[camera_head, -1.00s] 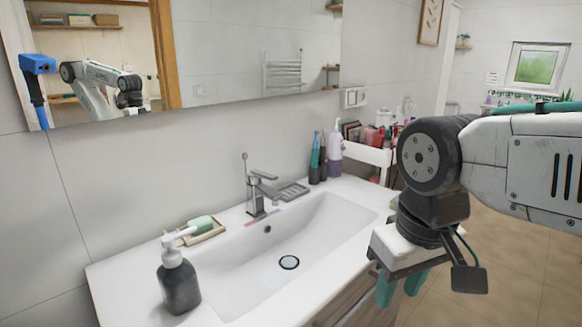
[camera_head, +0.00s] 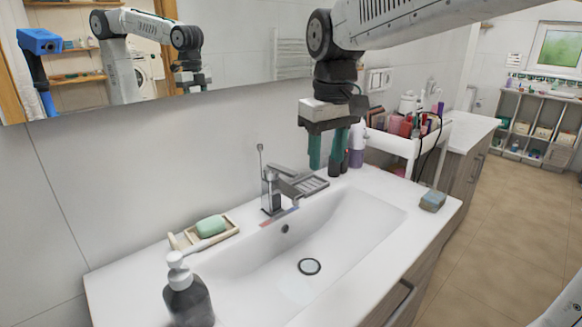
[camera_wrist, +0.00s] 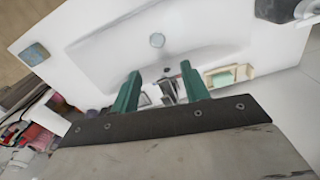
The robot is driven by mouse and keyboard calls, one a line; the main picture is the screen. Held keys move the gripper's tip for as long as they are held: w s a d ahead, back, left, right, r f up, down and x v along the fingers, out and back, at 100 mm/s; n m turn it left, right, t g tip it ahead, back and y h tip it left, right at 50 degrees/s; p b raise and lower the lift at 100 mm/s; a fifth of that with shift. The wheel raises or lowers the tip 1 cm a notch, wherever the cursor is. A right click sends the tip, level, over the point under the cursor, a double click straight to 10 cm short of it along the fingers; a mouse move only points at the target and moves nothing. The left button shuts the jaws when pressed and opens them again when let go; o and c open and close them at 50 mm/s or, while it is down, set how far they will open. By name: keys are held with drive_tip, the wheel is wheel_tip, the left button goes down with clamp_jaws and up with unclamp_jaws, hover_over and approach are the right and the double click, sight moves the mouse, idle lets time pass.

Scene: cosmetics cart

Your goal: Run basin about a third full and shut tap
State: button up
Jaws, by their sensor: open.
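The white basin (camera_head: 345,235) is set in the counter below the mirror. Its bottom shows bare around the dark-ringed drain (camera_head: 309,267), and I see no water in it. The chrome tap (camera_head: 272,188) stands at the basin's back edge with a flat spout and a thin upright rod; no stream shows. My gripper (camera_head: 325,158) hangs fingers down above and to the right of the tap, apart from it, with its teal fingers spread and nothing between them. In the wrist view the tap (camera_wrist: 168,88) appears between the fingers, and the basin (camera_wrist: 110,50) lies beyond.
A dark pump bottle (camera_head: 188,298) and a tray with green soap (camera_head: 212,226) stand left of the basin. Bottles (camera_head: 356,150) stand close behind my gripper. A blue sponge (camera_head: 433,200) lies at the right counter end. A cosmetics cart (camera_head: 395,142) stands beyond.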

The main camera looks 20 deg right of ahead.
drive_tip(key=n, duration=0.2)
hover_over(292, 172)
wheel_tip(292, 172, down, 2)
drive_tip(key=shift+s+f+g, duration=0.1)
drive_tip(key=shift+g, duration=0.2)
drive_tip(key=shift+f, duration=0.25)
wheel_tip(292, 172, down, 7)
drive_tip(key=shift+f, duration=0.15)
